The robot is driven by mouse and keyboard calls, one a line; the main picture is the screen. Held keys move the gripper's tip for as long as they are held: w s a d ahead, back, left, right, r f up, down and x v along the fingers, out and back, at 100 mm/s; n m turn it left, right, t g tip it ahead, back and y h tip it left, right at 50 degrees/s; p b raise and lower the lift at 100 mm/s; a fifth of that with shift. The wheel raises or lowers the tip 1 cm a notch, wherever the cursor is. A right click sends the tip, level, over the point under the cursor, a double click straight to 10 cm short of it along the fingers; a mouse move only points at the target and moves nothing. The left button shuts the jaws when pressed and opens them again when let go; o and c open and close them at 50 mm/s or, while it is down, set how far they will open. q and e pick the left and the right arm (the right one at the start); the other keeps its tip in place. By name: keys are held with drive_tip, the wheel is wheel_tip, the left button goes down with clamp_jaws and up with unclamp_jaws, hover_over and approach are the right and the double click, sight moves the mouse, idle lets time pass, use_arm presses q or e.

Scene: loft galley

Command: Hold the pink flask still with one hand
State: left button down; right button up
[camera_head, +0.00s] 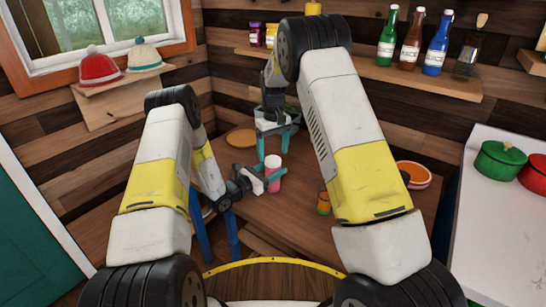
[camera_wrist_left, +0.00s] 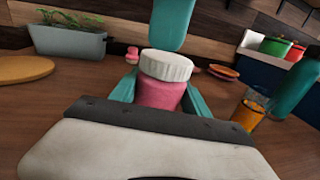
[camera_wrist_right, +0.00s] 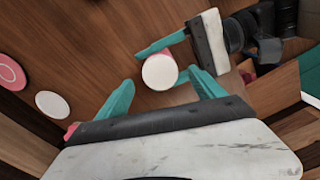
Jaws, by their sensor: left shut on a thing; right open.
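The pink flask (camera_head: 273,184) with a white lid (camera_head: 273,161) stands upright on the wooden table. My left gripper (camera_head: 266,180) is shut around its body from the side. In the left wrist view the pink body (camera_wrist_left: 160,95) sits between the teal fingers, below the ribbed white lid (camera_wrist_left: 166,65). My right gripper (camera_head: 275,143) is above the flask, open and pointing down. I cannot tell whether the right fingers touch the lid.
A glass with orange contents (camera_head: 323,203) stands to the flask's right. A round wooden board (camera_head: 240,138) lies behind left, and an orange-rimmed dish (camera_head: 412,175) lies to the right. A planter (camera_wrist_left: 68,42) stands at the back. Bottles (camera_head: 411,40) line the wall shelf.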

wheel_tip(320, 180, up, 9)
idle(0.3)
use_arm(q)
drive_tip(key=shift+c, duration=2.2)
unclamp_jaws()
drive_tip(key=v, duration=0.7)
drive_tip(key=shift+s+a, duration=0.25)
drive_tip(key=shift+a, duration=0.05)
